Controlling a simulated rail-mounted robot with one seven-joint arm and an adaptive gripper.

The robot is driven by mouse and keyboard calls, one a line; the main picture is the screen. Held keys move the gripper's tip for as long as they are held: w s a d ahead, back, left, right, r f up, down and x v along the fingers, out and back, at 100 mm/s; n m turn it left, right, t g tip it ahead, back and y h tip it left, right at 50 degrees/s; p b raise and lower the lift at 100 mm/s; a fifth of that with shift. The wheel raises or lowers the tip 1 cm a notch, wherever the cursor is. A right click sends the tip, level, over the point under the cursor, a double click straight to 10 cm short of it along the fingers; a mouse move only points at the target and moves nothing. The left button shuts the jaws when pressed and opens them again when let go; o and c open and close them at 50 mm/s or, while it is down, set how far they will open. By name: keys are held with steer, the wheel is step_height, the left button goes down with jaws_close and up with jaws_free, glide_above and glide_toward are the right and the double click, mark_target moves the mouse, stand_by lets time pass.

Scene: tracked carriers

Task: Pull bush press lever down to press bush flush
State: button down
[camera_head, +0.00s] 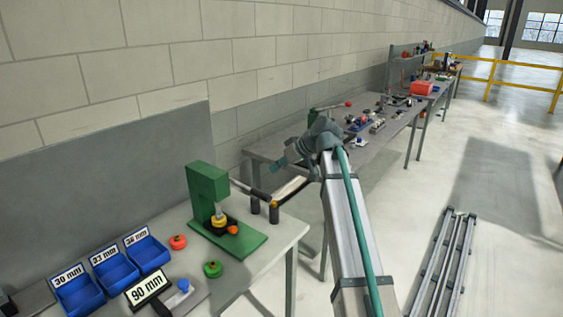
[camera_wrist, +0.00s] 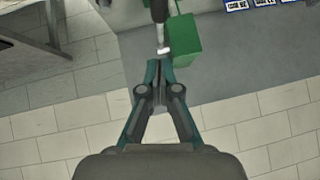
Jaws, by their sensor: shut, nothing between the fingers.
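The green bush press (camera_head: 207,192) stands on the near bench. Its ram (camera_head: 218,210) sits above a yellow ring (camera_head: 218,222), and a small orange part (camera_head: 233,230) lies on the press base; I cannot tell how flush any bush sits. A dark bar, seemingly the lever (camera_head: 247,190), runs right from the press head. In the wrist view the press (camera_wrist: 184,42) is beyond my fingers, beside a dark rod with a pale end (camera_wrist: 163,49). My gripper (camera_wrist: 156,66) is shut and empty, its tips close to that pale end; contact is unclear.
Blue bins (camera_head: 115,268) with size labels and a 90 mm sign (camera_head: 148,291) stand left of the press. A red part (camera_head: 178,241) and a green part (camera_head: 212,269) lie nearby. A wall panel (camera_head: 110,180) backs the bench. A second bench (camera_head: 375,148) holds many parts.

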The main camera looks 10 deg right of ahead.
mark_target(258, 190)
steer(key=a+f, duration=0.1)
steer(key=f, duration=0.1)
steer(key=w+a+f+p, duration=0.1)
steer(key=a+f+p, duration=0.1)
steer(key=f, duration=0.1)
steer(key=shift+w+a+f, duration=0.15)
steer(key=shift+w+f, duration=0.15)
steer(key=shift+a+f+p, duration=0.15)
steer(key=shift+f+p, duration=0.35)
steer(key=shift+f, duration=0.4)
